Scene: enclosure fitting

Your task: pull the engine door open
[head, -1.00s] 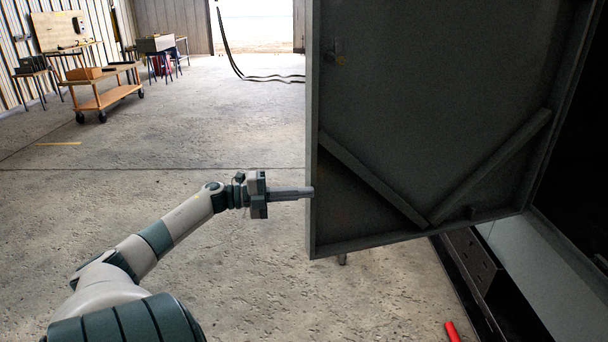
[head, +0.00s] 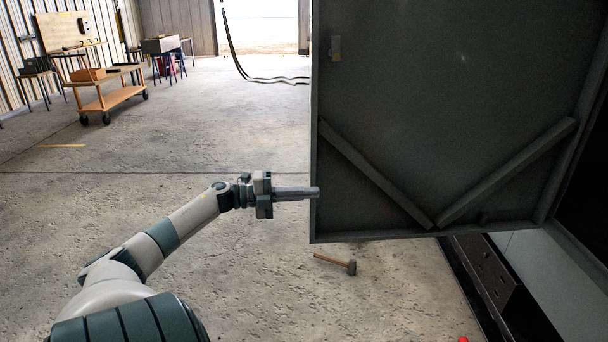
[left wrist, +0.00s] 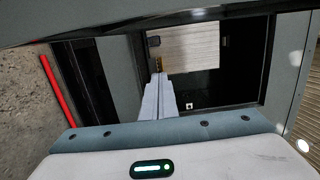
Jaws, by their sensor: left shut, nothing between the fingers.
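The engine door (head: 440,85) is a dark grey panel with two diagonal braces. It stands swung out from the enclosure, filling the right of the head view with its inner face toward me. My left gripper (head: 316,192) is shut and empty. Its fingertips are at the door's free left edge, low down; I cannot tell whether they touch it. In the left wrist view the closed fingers (left wrist: 158,97) point toward the enclosure opening (left wrist: 238,70), which has a pale ribbed panel inside. My right gripper is not in view.
A hammer (head: 337,263) lies on the concrete floor below the door. A red bar (left wrist: 58,90) shows on the floor in the left wrist view. A wooden cart (head: 108,97) stands far left. Black hoses (head: 270,80) lie at the back.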

